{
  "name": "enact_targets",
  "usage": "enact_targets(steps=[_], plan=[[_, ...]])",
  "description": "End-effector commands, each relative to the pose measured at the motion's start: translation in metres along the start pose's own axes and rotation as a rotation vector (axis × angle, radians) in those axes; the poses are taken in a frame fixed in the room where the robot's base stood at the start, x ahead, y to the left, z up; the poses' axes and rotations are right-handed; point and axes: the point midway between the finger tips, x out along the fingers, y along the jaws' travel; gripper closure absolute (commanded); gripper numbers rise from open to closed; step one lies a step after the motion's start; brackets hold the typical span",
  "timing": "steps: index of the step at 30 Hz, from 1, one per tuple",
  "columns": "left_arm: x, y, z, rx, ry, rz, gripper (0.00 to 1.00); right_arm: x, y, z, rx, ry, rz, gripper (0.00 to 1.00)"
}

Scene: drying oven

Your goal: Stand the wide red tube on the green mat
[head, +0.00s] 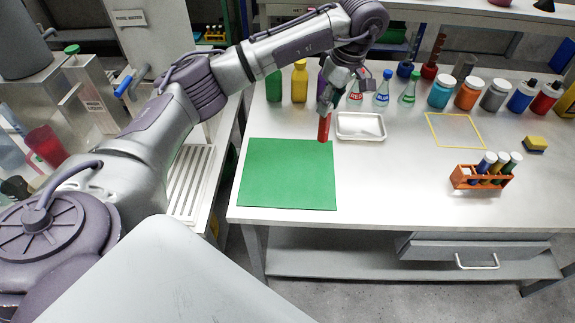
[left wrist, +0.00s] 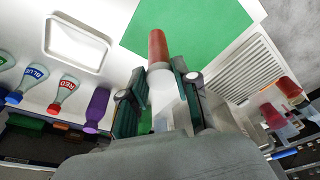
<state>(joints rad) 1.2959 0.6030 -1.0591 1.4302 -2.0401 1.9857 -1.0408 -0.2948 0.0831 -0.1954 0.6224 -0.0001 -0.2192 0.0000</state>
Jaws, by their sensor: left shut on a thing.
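My left gripper (head: 328,100) is shut on the wide red tube (head: 324,128), which hangs upright below it. In the head view the tube's lower end overlaps the far edge of the green mat (head: 288,175), near its far right corner. I cannot tell the exact height of the tube over the table. In the left wrist view the red tube (left wrist: 158,46) sticks out between the two fingers of the gripper (left wrist: 160,88). The green mat (left wrist: 190,30) fills the top middle there and is bare. My right gripper is not in view.
A white tray (head: 341,136) sits just right of the tube. Several bottles (head: 300,82) stand along the back. An orange rack with tubes (head: 466,182) and a yellow square outline (head: 432,132) are at the right. The table between mat and rack is clear.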

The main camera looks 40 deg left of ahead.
Motion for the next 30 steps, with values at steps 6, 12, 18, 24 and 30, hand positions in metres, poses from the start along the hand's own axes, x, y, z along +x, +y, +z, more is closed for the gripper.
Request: enact_targets(steps=[6,12,18,24,30], plan=[[0.028,-0.030,-0.026,-0.017,0.002,-0.011,1.00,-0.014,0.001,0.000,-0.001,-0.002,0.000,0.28],[0.060,-0.062,-0.051,-0.015,0.002,-0.010,1.00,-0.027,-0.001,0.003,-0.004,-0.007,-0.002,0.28],[0.079,-0.079,-0.064,-0.011,0.000,-0.005,1.00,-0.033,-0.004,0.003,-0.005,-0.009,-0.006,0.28],[0.098,-0.083,-0.062,-0.010,-0.001,-0.009,1.00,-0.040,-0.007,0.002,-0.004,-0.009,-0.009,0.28],[0.121,-0.082,-0.057,-0.011,0.000,-0.006,1.00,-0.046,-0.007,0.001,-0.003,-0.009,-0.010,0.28]])
